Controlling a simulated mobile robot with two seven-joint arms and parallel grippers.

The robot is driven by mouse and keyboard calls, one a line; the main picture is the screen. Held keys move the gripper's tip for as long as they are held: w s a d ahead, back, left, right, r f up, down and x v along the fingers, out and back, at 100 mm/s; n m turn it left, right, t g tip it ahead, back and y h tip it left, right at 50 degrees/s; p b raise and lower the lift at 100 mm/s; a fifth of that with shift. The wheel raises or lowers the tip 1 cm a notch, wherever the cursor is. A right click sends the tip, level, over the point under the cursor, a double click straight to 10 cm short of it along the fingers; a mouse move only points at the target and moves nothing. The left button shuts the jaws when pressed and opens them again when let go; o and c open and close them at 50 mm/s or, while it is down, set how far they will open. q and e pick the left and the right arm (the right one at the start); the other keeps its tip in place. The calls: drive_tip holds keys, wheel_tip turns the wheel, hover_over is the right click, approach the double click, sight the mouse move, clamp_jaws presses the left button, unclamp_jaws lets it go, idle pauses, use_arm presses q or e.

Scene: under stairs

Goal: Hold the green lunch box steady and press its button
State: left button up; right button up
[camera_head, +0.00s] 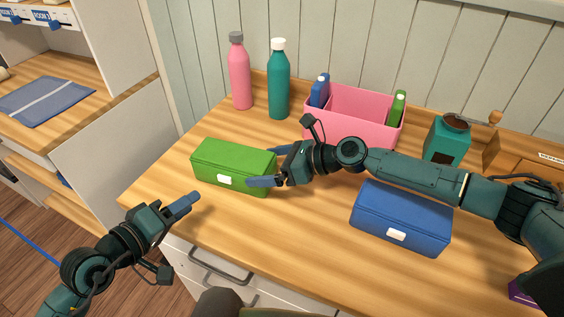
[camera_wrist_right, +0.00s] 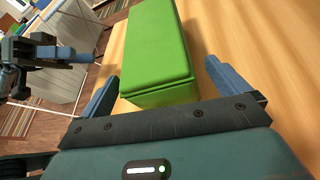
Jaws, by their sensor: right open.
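The green lunch box (camera_head: 232,164) sits closed on the wooden counter, with a white button (camera_head: 224,179) on its front face. My right gripper (camera_head: 258,166) is open at the box's right end, one finger in front and one behind. In the right wrist view the green box (camera_wrist_right: 158,45) lies between the spread fingers of my right gripper (camera_wrist_right: 162,72), with a gap at the right finger. My left gripper (camera_head: 194,197) is in front of the counter edge, apart from the box, its fingers together and empty; it also shows in the right wrist view (camera_wrist_right: 90,56).
A blue lunch box (camera_head: 402,212) stands below my right forearm. Behind are a pink bin (camera_head: 350,125), a pink bottle (camera_head: 239,75), a teal bottle (camera_head: 278,82) and a teal grinder (camera_head: 440,143). The counter in front of the green box is clear.

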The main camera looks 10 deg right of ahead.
drive_tip(key=shift+w+a, duration=0.1)
drive_tip(key=shift+a, duration=0.05)
drive_tip(key=c, duration=1)
use_arm(q)
clamp_jaws()
use_arm(e)
drive_tip(key=shift+c, duration=0.2)
drive_tip(key=shift+f, duration=0.1)
idle(1.0)
